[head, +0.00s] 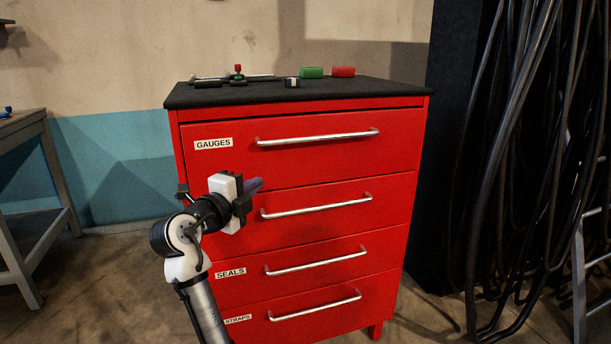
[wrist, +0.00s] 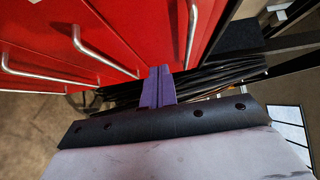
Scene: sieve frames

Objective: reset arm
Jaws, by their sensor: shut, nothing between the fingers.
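My gripper (head: 257,184) is in front of the red drawer cabinet (head: 345,187), at about the height of its second drawer. In the wrist view its purple fingers (wrist: 158,84) are shut together with nothing between them. My arm bends up from the bottom of the head view and hides the label of the second drawer. All the drawers look closed. In the wrist view the cabinet's red fronts and silver handles (wrist: 112,60) lie beyond the fingers, and I see no contact with them.
The cabinet's black top (head: 375,88) holds a green block (head: 311,72), a red block (head: 343,72) and small tools. Black hoses (head: 510,160) hang at the right beside a ladder (head: 590,245). A workbench (head: 25,150) stands at the left. Floor between bench and cabinet is clear.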

